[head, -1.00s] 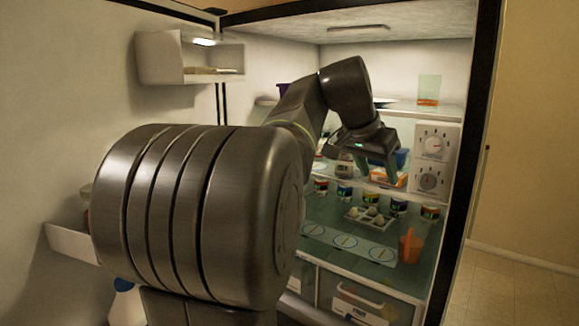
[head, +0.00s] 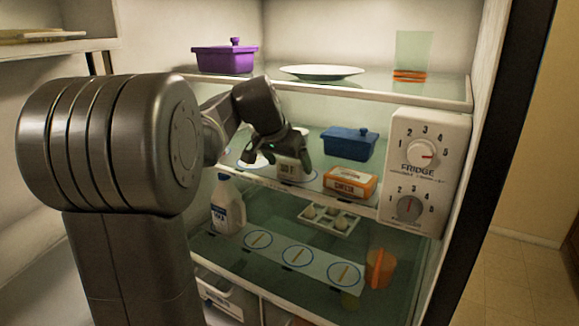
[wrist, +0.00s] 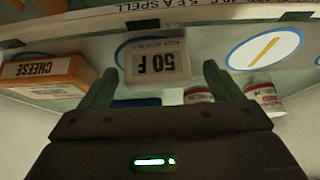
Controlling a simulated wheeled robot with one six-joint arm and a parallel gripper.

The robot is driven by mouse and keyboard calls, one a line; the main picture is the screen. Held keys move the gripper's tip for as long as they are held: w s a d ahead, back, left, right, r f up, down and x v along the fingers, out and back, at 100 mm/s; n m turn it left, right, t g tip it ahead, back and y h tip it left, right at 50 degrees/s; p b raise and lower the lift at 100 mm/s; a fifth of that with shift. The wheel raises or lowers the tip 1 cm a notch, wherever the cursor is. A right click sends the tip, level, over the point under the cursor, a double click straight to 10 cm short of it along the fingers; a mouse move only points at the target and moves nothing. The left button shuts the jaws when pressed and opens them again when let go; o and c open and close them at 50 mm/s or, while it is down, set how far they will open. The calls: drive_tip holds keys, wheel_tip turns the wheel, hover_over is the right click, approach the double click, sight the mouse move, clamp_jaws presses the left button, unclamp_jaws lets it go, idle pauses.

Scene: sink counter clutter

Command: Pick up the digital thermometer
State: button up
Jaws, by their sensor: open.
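The digital thermometer (head: 291,168) is a small white box whose display reads 50 F. It stands on the middle glass shelf of the open fridge. In the wrist view the thermometer (wrist: 157,62) appears upside down, between the fingers and a little beyond their tips. My gripper (head: 288,157) is open and empty, just over the thermometer in the head view. In the wrist view its two green fingers (wrist: 160,77) are spread wider than the thermometer. I cannot tell whether either finger touches it.
An orange cheese box (head: 350,182) and a blue lidded dish (head: 348,143) stand right of the thermometer. The fridge dial panel (head: 425,170) is farther right. A purple pot (head: 224,57) and plate (head: 322,72) stand above. A milk jug (head: 228,205) stands below left.

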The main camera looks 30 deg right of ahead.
drive_tip(key=shift+d+f, duration=0.3)
drive_tip(key=shift+f, duration=0.35)
drive_tip(key=c, duration=1.1)
drive_tip(key=shift+o, duration=0.2)
drive_tip(key=shift+r, duration=0.1)
